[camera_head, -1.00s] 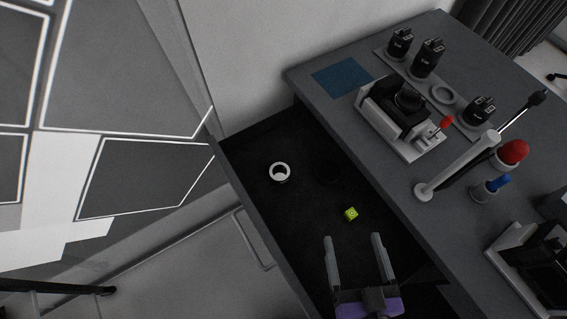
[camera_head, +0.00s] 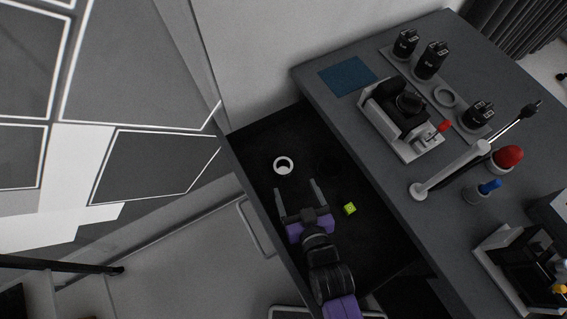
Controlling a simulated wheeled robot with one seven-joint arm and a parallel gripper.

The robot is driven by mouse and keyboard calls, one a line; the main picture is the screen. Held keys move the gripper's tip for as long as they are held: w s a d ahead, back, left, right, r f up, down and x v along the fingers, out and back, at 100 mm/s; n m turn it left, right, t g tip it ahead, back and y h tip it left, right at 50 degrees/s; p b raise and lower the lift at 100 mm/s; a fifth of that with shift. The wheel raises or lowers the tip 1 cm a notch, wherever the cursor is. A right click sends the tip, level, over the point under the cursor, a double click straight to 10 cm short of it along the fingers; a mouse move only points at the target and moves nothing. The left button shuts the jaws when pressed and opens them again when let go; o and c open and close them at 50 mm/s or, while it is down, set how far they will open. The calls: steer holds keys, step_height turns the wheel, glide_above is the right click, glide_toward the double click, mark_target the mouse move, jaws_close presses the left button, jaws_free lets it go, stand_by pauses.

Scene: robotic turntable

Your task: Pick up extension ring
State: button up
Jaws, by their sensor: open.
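A white ring (camera_head: 276,165), which appears to be the extension ring, lies on the dark floor of the open drawer (camera_head: 262,143), toward its far end. My gripper (camera_head: 297,186) is over the drawer, just below the ring in the picture. Its two grey fingers are spread apart, point toward the ring, and hold nothing. The ring shows in full and is apart from the fingers. I cannot tell how high the fingers are above the drawer floor.
A yellow-green cube (camera_head: 349,209) lies in the drawer right of my gripper. The grey table (camera_head: 395,186) borders the drawer on the right. It carries a holder plate with black units, a grey ring (camera_head: 436,93), a device with a red knob and a blue mat (camera_head: 348,75).

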mark_target(284, 169)
steer(key=shift+w+a+f, duration=0.35)
steer(key=shift+w+a, duration=0.15)
steer(key=shift+w, duration=0.05)
steer(key=shift+x, duration=3.85)
steer(key=shift+a+r, duration=0.1)
steer(key=shift+a, duration=0.05)
steer(key=c, duration=1.4)
steer(key=shift+c, duration=0.5)
steer(key=shift+r, duration=0.1)
